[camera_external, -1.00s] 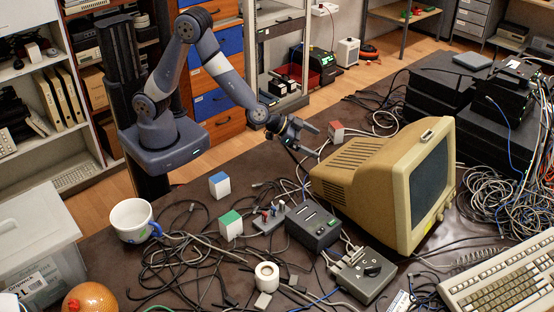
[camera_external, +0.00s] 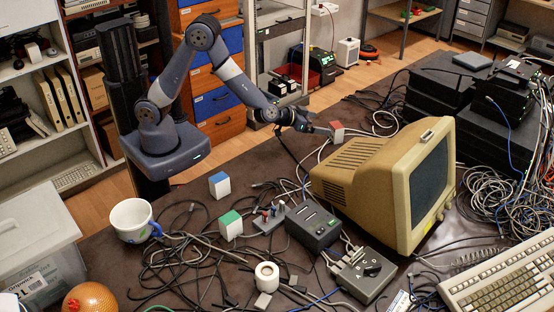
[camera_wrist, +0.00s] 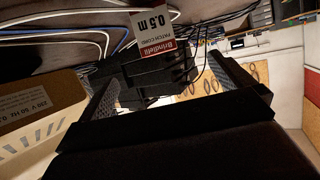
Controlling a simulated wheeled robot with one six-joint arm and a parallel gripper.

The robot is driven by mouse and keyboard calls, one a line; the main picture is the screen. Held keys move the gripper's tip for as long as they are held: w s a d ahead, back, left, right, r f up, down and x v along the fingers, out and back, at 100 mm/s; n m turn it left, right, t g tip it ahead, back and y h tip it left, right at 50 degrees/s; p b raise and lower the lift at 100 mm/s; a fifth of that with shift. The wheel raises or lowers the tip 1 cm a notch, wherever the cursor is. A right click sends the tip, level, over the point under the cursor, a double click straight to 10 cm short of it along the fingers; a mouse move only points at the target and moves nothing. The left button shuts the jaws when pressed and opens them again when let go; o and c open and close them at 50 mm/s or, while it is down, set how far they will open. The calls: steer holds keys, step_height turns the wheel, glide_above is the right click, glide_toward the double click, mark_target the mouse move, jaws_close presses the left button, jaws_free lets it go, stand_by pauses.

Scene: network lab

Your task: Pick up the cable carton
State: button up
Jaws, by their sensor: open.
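A small carton with a red top and white lower part (camera_external: 337,130) stands on the dark table behind the beige monitor. In the wrist view its red and white label reads "patch cord 0.5 m" (camera_wrist: 153,53). My gripper (camera_external: 323,129) is level and close to the carton, on its left side in the external view. In the wrist view the open fingers (camera_wrist: 165,75) stand apart with the carton ahead of and roughly between their tips. I cannot tell whether either finger touches it. A blue and white carton (camera_external: 219,185) and a green and white one (camera_external: 230,226) stand nearer the table front.
The beige monitor (camera_external: 345,168) stands close to my gripper; its vented side (camera_wrist: 40,115) fills the left of the wrist view. Loose cables (camera_external: 380,122) lie around the carton. A cup (camera_external: 131,222), a black device (camera_external: 314,228) and a switch box (camera_external: 362,275) occupy the front.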

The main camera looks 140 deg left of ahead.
steer(key=shift+c, duration=0.2)
steer(key=c, duration=0.5)
steer(key=shift+w, duration=0.1)
